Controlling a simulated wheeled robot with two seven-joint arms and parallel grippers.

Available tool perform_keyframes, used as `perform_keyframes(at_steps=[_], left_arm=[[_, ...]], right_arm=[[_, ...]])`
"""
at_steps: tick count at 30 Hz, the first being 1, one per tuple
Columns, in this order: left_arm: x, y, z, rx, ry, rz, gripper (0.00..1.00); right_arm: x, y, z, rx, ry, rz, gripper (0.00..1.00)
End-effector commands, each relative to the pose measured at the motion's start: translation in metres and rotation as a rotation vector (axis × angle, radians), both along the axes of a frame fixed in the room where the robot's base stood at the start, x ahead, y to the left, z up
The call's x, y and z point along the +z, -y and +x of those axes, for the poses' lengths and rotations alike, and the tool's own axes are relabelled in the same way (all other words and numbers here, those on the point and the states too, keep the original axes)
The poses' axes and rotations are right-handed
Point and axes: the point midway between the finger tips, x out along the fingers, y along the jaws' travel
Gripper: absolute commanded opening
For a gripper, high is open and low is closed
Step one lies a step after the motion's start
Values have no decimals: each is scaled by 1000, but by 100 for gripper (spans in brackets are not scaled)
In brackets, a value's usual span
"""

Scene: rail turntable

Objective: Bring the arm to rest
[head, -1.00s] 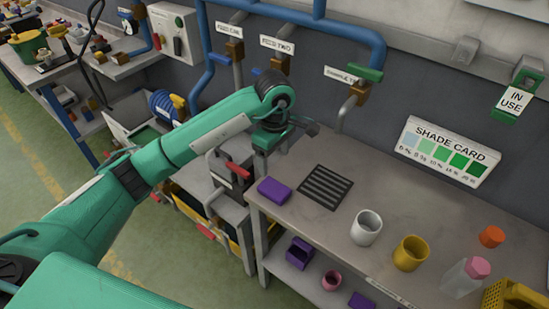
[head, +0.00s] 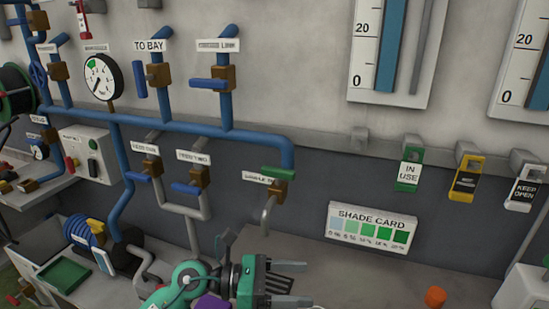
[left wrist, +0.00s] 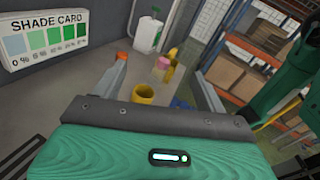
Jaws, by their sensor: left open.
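My left gripper (head: 300,284) is at the bottom middle of the head view, over the bench below the shade card. Its two dark fingers point right and stand apart. In the left wrist view my left gripper (left wrist: 160,68) also shows spread fingers with nothing held between them. A yellow cup (left wrist: 143,94) stands on the bench beyond the fingers, seen through the gap. My right gripper is in neither view.
The shade card (head: 370,229) stands at the back of the bench (head: 345,272). Blue pipes with valve handles and a gauge (head: 102,77) line the wall. An orange piece (head: 434,297) is at the lower right. A white container (left wrist: 148,33) stands further along the bench.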

Motion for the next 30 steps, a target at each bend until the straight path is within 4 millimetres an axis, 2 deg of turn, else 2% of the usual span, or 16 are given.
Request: perform_keyframes(at_steps=[3,7,11,14,17,20,23,26,30], left_arm=[[33,-8,1,114,-194,-274,74],[58,-36,15,250,-426,-556,74],[64,-76,33,393,-675,-819,74],[53,-112,45,511,-876,-1011,74],[29,-150,53,638,-1081,-1191,74],[-6,-185,52,774,-1289,-1358,74],[-48,-215,42,922,-1496,-1511,74],[-94,-239,21,1082,-1703,-1649,74],[-158,-262,-28,1333,-1976,-1805,74]], right_arm=[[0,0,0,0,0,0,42],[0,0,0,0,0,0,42],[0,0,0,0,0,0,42],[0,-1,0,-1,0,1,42],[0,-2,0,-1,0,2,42],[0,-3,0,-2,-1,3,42],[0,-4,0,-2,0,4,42],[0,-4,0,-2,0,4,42],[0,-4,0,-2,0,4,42]])
